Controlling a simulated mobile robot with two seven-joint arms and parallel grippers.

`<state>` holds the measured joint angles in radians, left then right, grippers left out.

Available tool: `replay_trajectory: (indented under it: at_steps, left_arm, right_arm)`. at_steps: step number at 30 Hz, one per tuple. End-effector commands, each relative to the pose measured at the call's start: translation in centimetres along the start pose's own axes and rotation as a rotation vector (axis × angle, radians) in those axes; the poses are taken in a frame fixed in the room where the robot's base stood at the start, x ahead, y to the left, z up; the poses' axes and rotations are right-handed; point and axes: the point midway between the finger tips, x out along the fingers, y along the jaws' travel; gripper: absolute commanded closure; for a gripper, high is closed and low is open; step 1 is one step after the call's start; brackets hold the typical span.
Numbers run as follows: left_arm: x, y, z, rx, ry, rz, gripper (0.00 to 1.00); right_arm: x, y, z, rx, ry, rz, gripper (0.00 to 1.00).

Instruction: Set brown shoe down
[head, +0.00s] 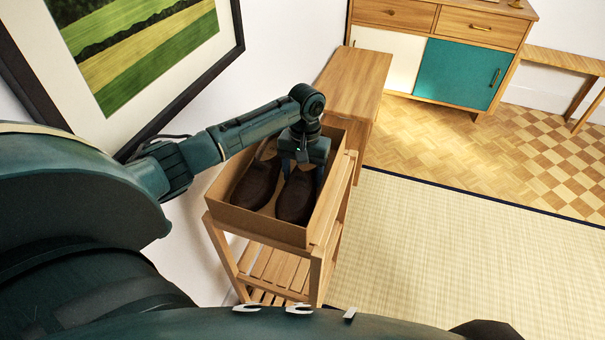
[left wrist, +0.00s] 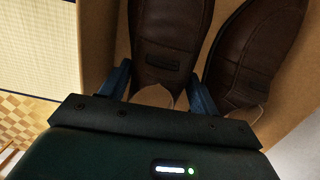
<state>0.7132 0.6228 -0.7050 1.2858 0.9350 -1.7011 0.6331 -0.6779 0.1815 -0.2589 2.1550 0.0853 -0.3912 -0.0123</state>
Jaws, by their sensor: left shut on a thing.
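Two brown shoes lie side by side in an open cardboard box (head: 255,224) on a wooden slatted rack. My left gripper (head: 302,170) reaches down into the box and is shut on the right-hand shoe (head: 295,202). In the left wrist view my left gripper (left wrist: 158,78) has a blue finger on each side of this held shoe (left wrist: 168,38), near its opening. The other brown shoe (head: 256,184) is beside it, and also shows at the right of the left wrist view (left wrist: 256,55). The held shoe's underside is hidden. My right gripper is out of view.
The wooden rack (head: 316,272) stands against the white wall, below a framed picture (head: 145,45). A wooden bench (head: 355,75) is behind the box. A sideboard with a teal door (head: 463,72) stands farther back. The tatami mat (head: 455,260) to the right is clear.

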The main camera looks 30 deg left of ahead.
Motion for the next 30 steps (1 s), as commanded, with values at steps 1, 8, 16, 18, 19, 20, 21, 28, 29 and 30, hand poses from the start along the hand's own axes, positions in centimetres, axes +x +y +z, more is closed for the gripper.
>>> replay_trajectory:
  at_steps: [1,8,16,18,19,20,21,28,29,30]
  left_arm:
    - [0.0,0.0,-0.1,0.001,0.002,0.001,0.72]
    - [0.0,0.0,-0.1,0.001,0.002,0.001,0.72]
    - [0.1,0.0,0.0,0.0,0.001,0.0,0.18]
    - [0.1,0.0,0.0,0.0,0.001,0.0,0.17]
    - [0.1,0.0,0.0,0.0,0.001,0.001,0.17]
    - [0.1,0.0,-0.1,0.0,0.001,0.001,0.17]
    - [0.1,0.0,-0.1,0.0,0.001,0.001,0.17]
    - [-1.2,0.0,-0.1,-0.001,0.005,0.002,0.17]
    - [-1.7,0.0,-0.1,-0.001,0.005,0.002,0.17]
    - [-2.4,0.0,-0.1,0.0,0.006,0.002,0.17]
  right_arm:
    - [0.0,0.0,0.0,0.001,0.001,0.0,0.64]
    - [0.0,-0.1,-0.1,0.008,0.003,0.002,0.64]
    - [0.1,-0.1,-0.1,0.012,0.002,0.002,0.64]
    - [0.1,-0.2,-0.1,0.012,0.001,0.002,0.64]
    - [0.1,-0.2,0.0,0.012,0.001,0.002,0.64]
    - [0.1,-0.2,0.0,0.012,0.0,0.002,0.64]
    - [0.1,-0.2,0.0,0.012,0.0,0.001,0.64]
    - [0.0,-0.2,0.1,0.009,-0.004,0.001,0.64]
    - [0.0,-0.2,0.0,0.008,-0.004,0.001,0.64]
    - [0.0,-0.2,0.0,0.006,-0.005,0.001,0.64]
